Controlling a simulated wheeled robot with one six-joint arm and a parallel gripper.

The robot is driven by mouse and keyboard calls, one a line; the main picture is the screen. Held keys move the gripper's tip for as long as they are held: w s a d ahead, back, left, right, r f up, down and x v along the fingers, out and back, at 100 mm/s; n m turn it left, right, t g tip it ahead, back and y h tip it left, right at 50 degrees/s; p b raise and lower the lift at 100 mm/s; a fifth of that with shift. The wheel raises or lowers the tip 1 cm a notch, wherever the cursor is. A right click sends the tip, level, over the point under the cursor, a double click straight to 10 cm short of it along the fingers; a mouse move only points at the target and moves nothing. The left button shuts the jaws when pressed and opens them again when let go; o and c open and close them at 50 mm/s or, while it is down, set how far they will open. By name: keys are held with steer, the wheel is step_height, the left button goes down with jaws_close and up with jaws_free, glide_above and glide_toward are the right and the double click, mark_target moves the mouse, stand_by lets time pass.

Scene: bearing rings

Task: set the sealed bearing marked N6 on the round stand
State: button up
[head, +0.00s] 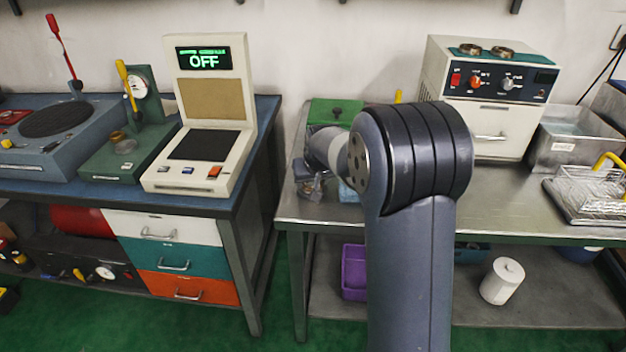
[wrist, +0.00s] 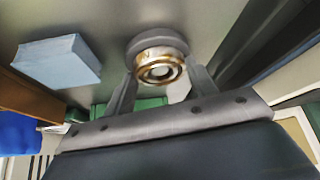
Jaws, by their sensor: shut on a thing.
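My gripper (wrist: 160,85) is shut on a shiny metal bearing ring (wrist: 158,68), with one finger on each side of it. The ring has a brownish-gold tint and a dark centre; no N6 mark is readable. A grey round shape (wrist: 135,43) shows right behind the ring; I cannot tell whether it is the round stand or part of what I hold. In the head view my gripper (head: 312,187) is small and unclear over the left end of the steel table, partly hidden by my arm. I cannot pick out the round stand for certain.
A blue block (wrist: 60,62) lies beside the gripper. The steel table (head: 510,205) also bears a green box (head: 325,112), a cream oven (head: 490,125) with rings on top, and a metal bin (head: 575,145). The blue bench at left holds a tester reading OFF (head: 205,120).

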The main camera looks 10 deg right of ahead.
steer(key=o, duration=1)
steer(key=shift+o, duration=0.2)
steer(key=shift+r, duration=0.1)
step_height(320, 180, up, 7)
steer(key=p, duration=0.5)
steer(key=shift+f, duration=0.25)
steer(key=shift+f+b, duration=2.45)
steer(key=shift+f, duration=0.8)
